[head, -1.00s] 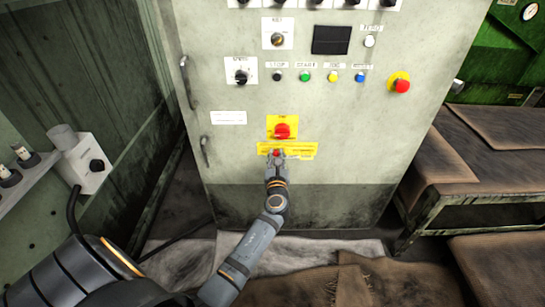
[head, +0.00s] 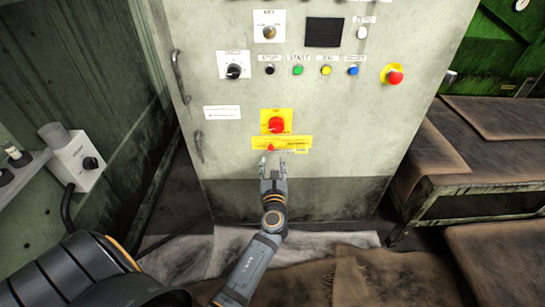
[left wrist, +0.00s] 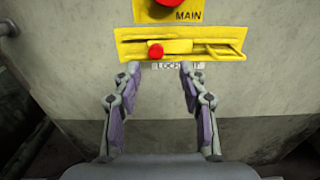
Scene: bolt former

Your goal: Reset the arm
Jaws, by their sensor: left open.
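My left gripper (head: 273,163) is open and empty in front of the grey control cabinet (head: 330,130). Its two fingers (left wrist: 158,75) stand apart in the left wrist view, just below a yellow lockout plate (head: 295,142). The plate carries a small red knob (left wrist: 156,51) at its left part and a slot with a bar to the right. No finger holds the knob. Above it is the red main switch (head: 276,125) on a yellow plate marked MAIN. My right gripper does not show.
A row of buttons with a green one (head: 298,70) and a red emergency stop (head: 395,77) sits higher on the cabinet. A brown-topped bench (head: 480,185) stands at the right. A grey switch box (head: 78,160) is at the left. The air before the lower cabinet is clear.

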